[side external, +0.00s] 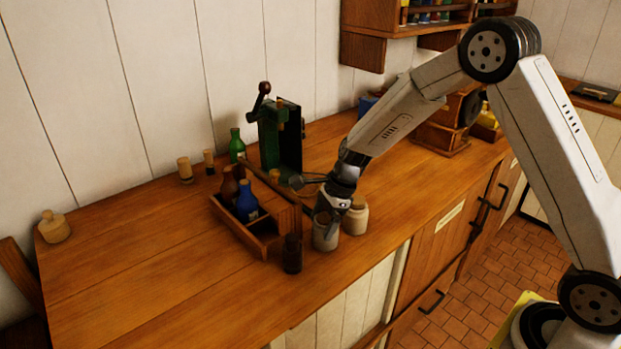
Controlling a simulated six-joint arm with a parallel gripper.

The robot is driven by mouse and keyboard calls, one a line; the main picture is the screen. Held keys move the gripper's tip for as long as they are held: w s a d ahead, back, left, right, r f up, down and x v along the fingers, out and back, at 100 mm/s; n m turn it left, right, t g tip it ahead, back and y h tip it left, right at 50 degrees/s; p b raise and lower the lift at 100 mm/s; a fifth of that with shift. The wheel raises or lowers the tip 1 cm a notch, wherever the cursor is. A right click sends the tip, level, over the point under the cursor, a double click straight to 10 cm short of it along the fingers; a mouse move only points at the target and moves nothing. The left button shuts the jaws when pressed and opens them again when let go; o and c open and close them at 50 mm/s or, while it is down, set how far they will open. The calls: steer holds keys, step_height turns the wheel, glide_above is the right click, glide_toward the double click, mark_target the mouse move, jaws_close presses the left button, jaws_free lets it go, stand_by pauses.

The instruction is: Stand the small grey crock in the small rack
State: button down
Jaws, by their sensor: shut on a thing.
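The small grey crock (325,236) is upright at the front part of the wooden counter, right of the rack. My gripper (327,213) comes down from above and is shut on its upper part, which the fingers partly hide. I cannot tell whether its base touches the counter. The small rack (264,246) is an open wooden carrier just left of the crock. It holds a brown bottle (229,186) and a blue bottle (247,204); its near right part looks empty, though its inside is partly hidden.
A cream crock (356,217) stands close right of the grey one. A dark tumbler (292,254) stands at the rack's front right corner. Behind are a green bottle (237,147), small jars and a green hand-cranked device (270,137). The counter's left (130,270) is mostly clear.

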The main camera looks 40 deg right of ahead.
steer(key=shift+r, duration=0.5)
steer(key=s+r, duration=1.1)
steer(key=s, duration=0.3)
steer(key=shift+d+r, duration=0.15)
steer(key=shift+d, duration=0.2)
steer(key=shift+w, duration=0.1)
